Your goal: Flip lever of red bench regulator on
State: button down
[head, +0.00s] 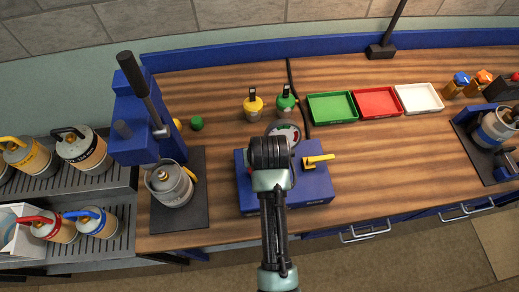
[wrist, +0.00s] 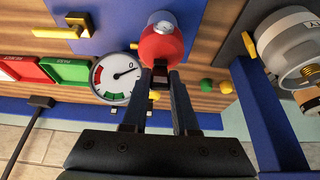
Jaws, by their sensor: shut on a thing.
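The red regulator (wrist: 160,44) stands on the blue bench block (wrist: 105,25), with a pale metal fitting on its far side. Its small black lever (wrist: 155,93) shows between my fingers. My gripper (wrist: 160,76) is shut on that lever, with its tips close against the red body. In the head view my gripper (head: 270,150) is over the blue block (head: 313,190), and my arm hides most of the regulator. A round gauge (wrist: 115,78) stands just left of the fingers in the wrist view; it also shows in the head view (head: 284,128).
A yellow lever valve (head: 317,160) sits on the block's right side. Green (head: 355,107), red (head: 400,102) and white (head: 437,108) trays lie behind to the right. A blue press (head: 130,120) with a grey cylinder (head: 170,188) stands left. Bare wood lies right of the block.

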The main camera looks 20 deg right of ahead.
jog(key=t+b, duration=0.1)
jog(key=s+f+t+b, duration=0.1)
jog(key=b, duration=0.1)
jog(key=shift+s+a+f+t+h, duration=0.1)
jog(key=shift+a+f+t+h, duration=0.05)
jog(key=shift+f+t+h, duration=0.2)
jog(key=t+b, duration=0.1)
jog(key=b, duration=0.1)
jog(key=f+t+h+b, duration=0.1)
jog(key=b, duration=0.2)
jog(key=shift+s+a+t, duration=0.1)
jog(key=shift+s+t, duration=0.2)
jog(key=shift+t, duration=0.05)
jog(key=t+b, duration=0.1)
jog(key=b, duration=0.2)
jog(key=t+h+b, duration=0.1)
jog(key=t+b, duration=0.1)
jog(key=b, duration=0.2)
jog(key=f+t+b, duration=0.1)
jog(key=t+b, duration=0.1)
jog(key=b, duration=0.2)
jog(key=shift+s+a, duration=0.1)
jog(key=shift+s, duration=0.25)
jog(key=shift+r, duration=0.15)
jog(key=c, duration=0.7)
grip_release()
